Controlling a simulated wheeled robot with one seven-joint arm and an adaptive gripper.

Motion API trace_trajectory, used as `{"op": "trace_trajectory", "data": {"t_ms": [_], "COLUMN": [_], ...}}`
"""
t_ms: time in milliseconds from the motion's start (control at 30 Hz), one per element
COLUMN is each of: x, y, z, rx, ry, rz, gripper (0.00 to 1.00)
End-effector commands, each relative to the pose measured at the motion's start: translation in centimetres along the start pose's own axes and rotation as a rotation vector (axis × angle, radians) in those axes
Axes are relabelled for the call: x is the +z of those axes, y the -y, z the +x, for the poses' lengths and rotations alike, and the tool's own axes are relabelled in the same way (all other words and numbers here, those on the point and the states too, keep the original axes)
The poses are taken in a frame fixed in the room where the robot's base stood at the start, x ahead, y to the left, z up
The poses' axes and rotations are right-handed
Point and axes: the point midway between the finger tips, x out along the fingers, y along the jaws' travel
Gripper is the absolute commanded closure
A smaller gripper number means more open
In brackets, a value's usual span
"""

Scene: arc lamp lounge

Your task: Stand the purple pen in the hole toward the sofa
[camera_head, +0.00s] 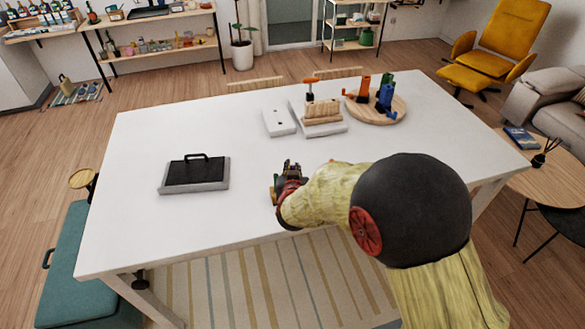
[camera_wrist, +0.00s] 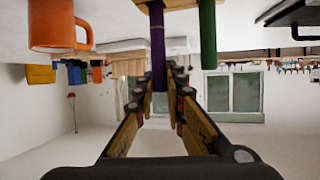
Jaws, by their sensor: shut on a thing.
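The purple pen (camera_wrist: 157,45) shows in the wrist view, which is upside down. My gripper (camera_wrist: 168,78) is shut on it, with the fingers around its upper part. It also shows in the head view (camera_head: 289,172), over the near middle of the table. The pen's lower end meets or overlaps a wooden piece (camera_wrist: 178,4) at the picture's top edge; I cannot tell whether it is in a hole. A green pen (camera_wrist: 207,35) stands beside it, apart from the fingers. The pen and any hole are too small or hidden to make out in the head view.
An orange mug (camera_wrist: 58,25) is close by in the wrist view. A black-topped tray with a handle (camera_head: 195,188) lies left on the white table (camera_head: 240,140). The sofa (camera_head: 530,100) is at the right.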

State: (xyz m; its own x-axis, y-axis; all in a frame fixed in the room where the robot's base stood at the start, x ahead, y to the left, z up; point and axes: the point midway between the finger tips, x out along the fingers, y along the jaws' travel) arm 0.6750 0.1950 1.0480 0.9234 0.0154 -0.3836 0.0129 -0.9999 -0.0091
Motion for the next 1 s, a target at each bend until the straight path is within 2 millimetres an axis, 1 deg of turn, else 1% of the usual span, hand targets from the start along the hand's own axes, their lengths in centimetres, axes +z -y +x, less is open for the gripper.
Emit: {"op": "trace_trajectory", "data": {"t_ms": [967, 1000], "x": [2.1, 2.1], "y": [0.0, 0.0], "z": [0.9, 0.9], "rx": [0.000, 0.000], "ry": [0.000, 0.000], "rz": [0.000, 0.000], "gripper": [1.00, 0.88]}}
